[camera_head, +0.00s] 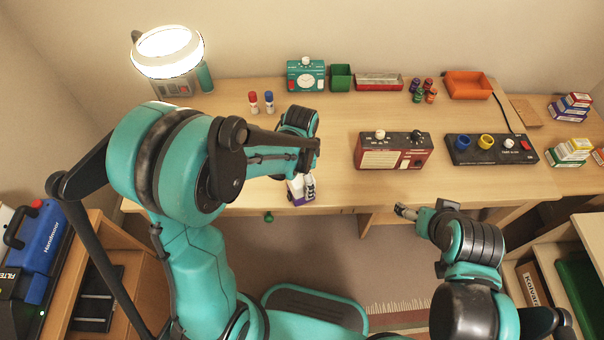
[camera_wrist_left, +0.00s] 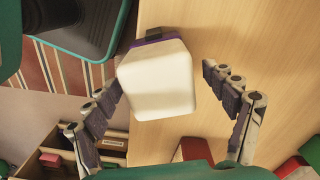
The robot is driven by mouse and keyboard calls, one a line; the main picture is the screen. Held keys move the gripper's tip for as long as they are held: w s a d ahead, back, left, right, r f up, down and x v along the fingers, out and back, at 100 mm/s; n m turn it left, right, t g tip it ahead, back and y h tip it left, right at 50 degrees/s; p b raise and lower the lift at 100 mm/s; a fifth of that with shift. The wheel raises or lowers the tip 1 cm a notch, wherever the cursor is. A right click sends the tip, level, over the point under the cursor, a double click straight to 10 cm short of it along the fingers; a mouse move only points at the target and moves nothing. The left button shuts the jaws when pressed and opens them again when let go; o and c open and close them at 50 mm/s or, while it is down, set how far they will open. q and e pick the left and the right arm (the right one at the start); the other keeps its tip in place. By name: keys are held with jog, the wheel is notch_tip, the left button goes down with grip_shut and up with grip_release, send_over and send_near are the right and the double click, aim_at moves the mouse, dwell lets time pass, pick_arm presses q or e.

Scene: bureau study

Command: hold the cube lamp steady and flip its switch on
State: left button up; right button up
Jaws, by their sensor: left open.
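The cube lamp (camera_wrist_left: 157,82) is a white rounded cube with a purple base edge and a small dark part at its far side in the left wrist view. It stands near the front edge of the desk in the head view (camera_head: 294,190), partly hidden by my left arm. My left gripper (camera_wrist_left: 161,77) is open, with one finger on each side of the lamp and gaps visible. It also shows in the head view (camera_head: 304,186). I cannot make out the switch's position. My right gripper (camera_head: 405,212) is in front of the desk edge, away from the lamp; its jaw state is unclear.
A red radio-like box (camera_head: 392,155) stands right of the lamp, and a black panel (camera_head: 490,150) with knobs is farther right. Red and blue small bottles (camera_head: 261,103) stand behind my left arm. A lit round lamp (camera_head: 168,55) is at back left. The desk middle (camera_head: 345,115) is clear.

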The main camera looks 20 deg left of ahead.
pick_arm(q)
jog(key=shift+f+b, duration=0.4)
jog(key=shift+f, duration=0.9)
jog(key=shift+s, duration=0.1)
jog(key=c, duration=1.5)
jog(key=shift+o, duration=0.2)
